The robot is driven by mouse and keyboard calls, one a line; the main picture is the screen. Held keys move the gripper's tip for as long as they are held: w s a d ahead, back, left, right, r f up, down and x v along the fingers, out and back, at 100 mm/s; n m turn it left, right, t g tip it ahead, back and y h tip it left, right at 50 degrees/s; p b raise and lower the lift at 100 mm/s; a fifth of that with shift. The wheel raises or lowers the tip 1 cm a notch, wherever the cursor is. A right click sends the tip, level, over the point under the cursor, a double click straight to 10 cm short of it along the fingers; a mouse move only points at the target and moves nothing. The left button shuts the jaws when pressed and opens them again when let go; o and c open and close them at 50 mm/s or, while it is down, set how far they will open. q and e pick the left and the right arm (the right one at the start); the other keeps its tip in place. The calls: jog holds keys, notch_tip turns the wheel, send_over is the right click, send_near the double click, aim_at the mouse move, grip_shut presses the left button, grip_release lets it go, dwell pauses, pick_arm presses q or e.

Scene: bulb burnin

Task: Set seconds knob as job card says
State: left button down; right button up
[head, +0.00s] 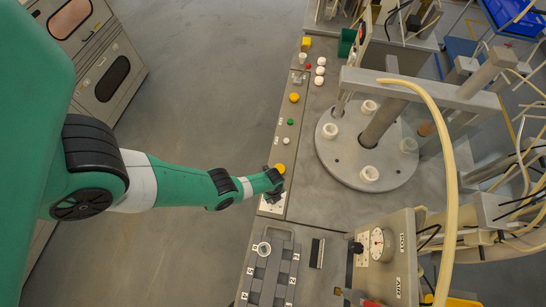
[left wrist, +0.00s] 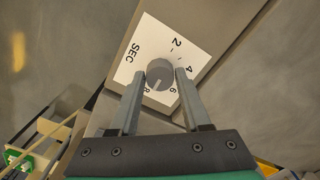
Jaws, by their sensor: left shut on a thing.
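The seconds knob (left wrist: 160,74) is a round grey knob on a white dial plate (left wrist: 133,40) marked SEC, with 2, 4, 6 and 8 around it. Its pale pointer line points toward the 8, at the near side in the left wrist view. My left gripper (left wrist: 160,80) is shut on the knob, one finger on each side. In the head view, my left gripper (head: 277,182) is over the dial plate (head: 272,206) at the bench's left edge, and the knob is hidden beneath it. I see no readable job card. My right gripper is not in view.
Yellow (head: 294,98), green and white buttons line the panel beyond the gripper. A round turntable (head: 340,168) with white sockets stands to the right. A numbered grey rack (head: 272,262) and a dial box (head: 388,262) stand nearer. Open floor lies left of the bench.

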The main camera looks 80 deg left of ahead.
pick_arm(q)
jog(key=n, duration=0.6)
jog(key=shift+b, duration=0.3)
jog(key=n, duration=0.5)
jog(key=shift+n, duration=0.3)
jog(key=n, duration=0.6)
jog(key=shift+f, duration=0.1)
jog(key=n, duration=0.5)
jog(key=shift+n, duration=0.4)
jog(key=shift+c, duration=1.9)
grip_release()
